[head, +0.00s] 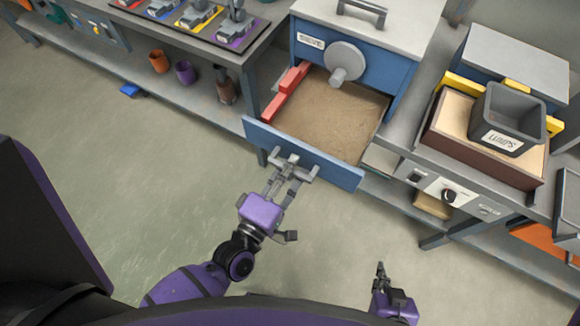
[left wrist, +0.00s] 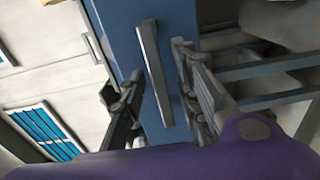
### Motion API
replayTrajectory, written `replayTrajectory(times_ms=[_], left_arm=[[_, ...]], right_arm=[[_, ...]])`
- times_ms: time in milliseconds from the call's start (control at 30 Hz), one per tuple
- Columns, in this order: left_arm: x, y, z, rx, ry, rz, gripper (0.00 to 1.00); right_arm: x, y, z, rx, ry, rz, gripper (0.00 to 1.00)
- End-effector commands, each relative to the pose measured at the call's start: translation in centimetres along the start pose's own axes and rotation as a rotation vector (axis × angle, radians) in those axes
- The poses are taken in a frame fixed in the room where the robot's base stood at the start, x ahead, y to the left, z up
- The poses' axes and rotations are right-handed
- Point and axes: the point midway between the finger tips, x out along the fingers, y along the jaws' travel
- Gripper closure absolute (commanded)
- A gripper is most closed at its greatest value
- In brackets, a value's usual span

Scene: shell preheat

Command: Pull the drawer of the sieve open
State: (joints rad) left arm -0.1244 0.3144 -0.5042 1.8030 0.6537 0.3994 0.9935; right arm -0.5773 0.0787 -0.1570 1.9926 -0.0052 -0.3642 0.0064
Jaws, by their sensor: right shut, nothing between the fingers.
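The blue sieve (head: 378,64) stands on the bench, with a label and a round grey knob on its front. Its drawer (head: 305,152) is pulled out toward me and shows brown sand-like material inside. The drawer's grey bar handle shows in the left wrist view (left wrist: 153,75) on the blue front. My left gripper (head: 285,178) is at the drawer front. In the left wrist view, its fingers (left wrist: 158,100) are apart on either side of the handle, with gaps visible. My right gripper (head: 380,274) is shut and empty, low over the floor, away from the sieve.
A grey bin labelled LUMPS (head: 503,118) stands in a box at the right, above a control panel (head: 447,192). Orange (head: 158,61) and purple (head: 184,72) cups stand on the left lower shelf. The floor before the drawer is clear.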

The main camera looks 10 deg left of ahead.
Motion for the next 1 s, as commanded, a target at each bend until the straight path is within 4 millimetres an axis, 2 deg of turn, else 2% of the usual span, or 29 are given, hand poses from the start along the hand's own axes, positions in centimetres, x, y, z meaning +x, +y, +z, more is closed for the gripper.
replayTrajectory(times_ms=[167,267,700,833,1000], left_arm=[[-0.2,0.0,0.0,0.0,0.0,-0.001,0.7],[-1.1,-0.1,0.0,0.0,0.0,-0.002,0.7],[-9.8,-0.1,0.0,0.001,-0.001,-0.004,0.7],[-11.3,-0.1,0.0,0.0,0.0,-0.002,0.7],[-12.0,0.0,0.0,0.0,0.0,-0.001,0.7]], right_arm=[[0.2,0.0,-0.2,-0.004,0.002,-0.002,1.0],[0.2,0.0,-0.1,-0.002,0.002,-0.002,1.0],[0.1,0.0,-0.1,0.0,0.002,-0.001,1.0],[0.1,0.0,-0.1,0.0,0.002,-0.001,1.0],[0.1,0.0,-0.1,0.0,0.002,0.0,1.0]])
